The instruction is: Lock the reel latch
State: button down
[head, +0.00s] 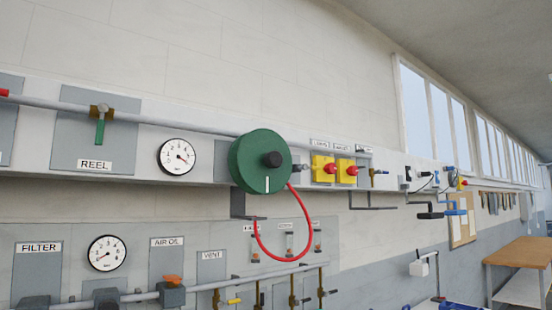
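A round green reel (258,162) is mounted on the wall rail in the middle of the head view. A small dark fitting (299,168) sticks out just right of the reel; I cannot tell whether this or the knob is the latch. A plate labelled REEL (95,166) at the left carries a valve with a green handle (100,132) hanging down. My gripper is not in view.
Pressure gauges (177,156) and labelled plates line the wall. Two yellow boxes with red knobs (323,169) sit right of the reel. Lower pipes with several valves (171,292) run below. A wooden bench (520,251) stands at the far right.

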aim_at(305, 167)
jog(key=u, duration=0.4)
jog(key=k, duration=0.9)
jog(key=i, duration=0.45)
jog(key=z, duration=0.95)
jog(key=i, duration=1.15)
jog(key=u, duration=0.15)
